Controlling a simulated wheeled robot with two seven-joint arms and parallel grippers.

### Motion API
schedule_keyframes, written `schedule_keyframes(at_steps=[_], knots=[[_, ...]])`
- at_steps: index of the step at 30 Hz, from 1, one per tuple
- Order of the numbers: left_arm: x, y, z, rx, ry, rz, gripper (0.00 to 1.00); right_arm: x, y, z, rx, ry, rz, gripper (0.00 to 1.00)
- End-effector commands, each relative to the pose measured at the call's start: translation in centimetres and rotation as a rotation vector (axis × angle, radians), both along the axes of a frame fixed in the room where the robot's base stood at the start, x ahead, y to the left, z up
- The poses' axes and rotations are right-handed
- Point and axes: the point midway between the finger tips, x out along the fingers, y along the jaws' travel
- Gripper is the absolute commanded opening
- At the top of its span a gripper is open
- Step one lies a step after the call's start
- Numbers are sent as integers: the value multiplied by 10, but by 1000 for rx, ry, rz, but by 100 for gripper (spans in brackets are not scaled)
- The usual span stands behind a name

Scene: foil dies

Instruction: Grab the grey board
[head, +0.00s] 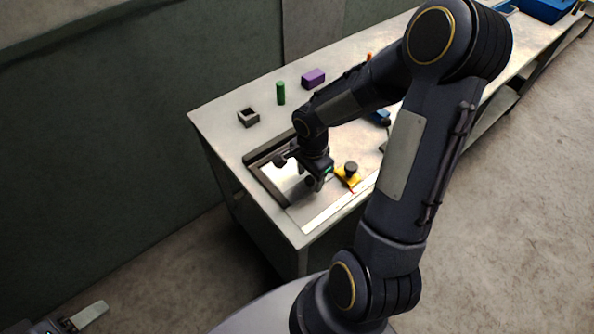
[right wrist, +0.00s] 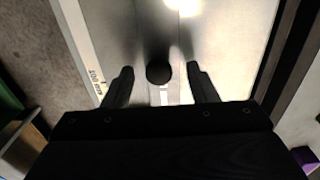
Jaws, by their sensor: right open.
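A flat grey board (head: 293,213) lies on the near end of the bench, with a dark raised bar along its left and back edges. In the right wrist view the grey surface (right wrist: 225,35) fills most of the picture, with bright glare at the top. My right gripper (head: 300,174) is over it, open, fingers pointing down. In the right wrist view a round black knob (right wrist: 158,72) shows between the fingertips, not visibly touched by either. How far below the tips it sits I cannot tell. My left gripper (head: 82,318) is partly cut off at the bottom left, away from the bench.
A yellow piece with a black knob (head: 348,174) stands just right of the right gripper. Behind are a small grey open box (head: 248,118), a green cylinder (head: 281,93) and a purple block (head: 313,78). My right arm hides part of the bench. The bench's front left corner is clear.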

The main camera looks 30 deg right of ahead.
Motion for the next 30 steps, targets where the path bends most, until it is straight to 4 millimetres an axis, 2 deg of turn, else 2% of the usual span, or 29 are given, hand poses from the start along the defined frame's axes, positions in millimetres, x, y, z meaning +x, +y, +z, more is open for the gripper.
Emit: schedule_keyframes(at_steps=[6, 18, 30], knots=[[0, 0, 0, 0, 0, 0, 56, 0, 0, -1, 0, -1, -1, 53], [0, 0, 0, 0, 0, 0, 56, 0, 0, -1, 0, -1, 0, 0], [0, 0, 4, 0, 0, 0, 56, 1, -1, 4, -1, -3, 0, 0]])
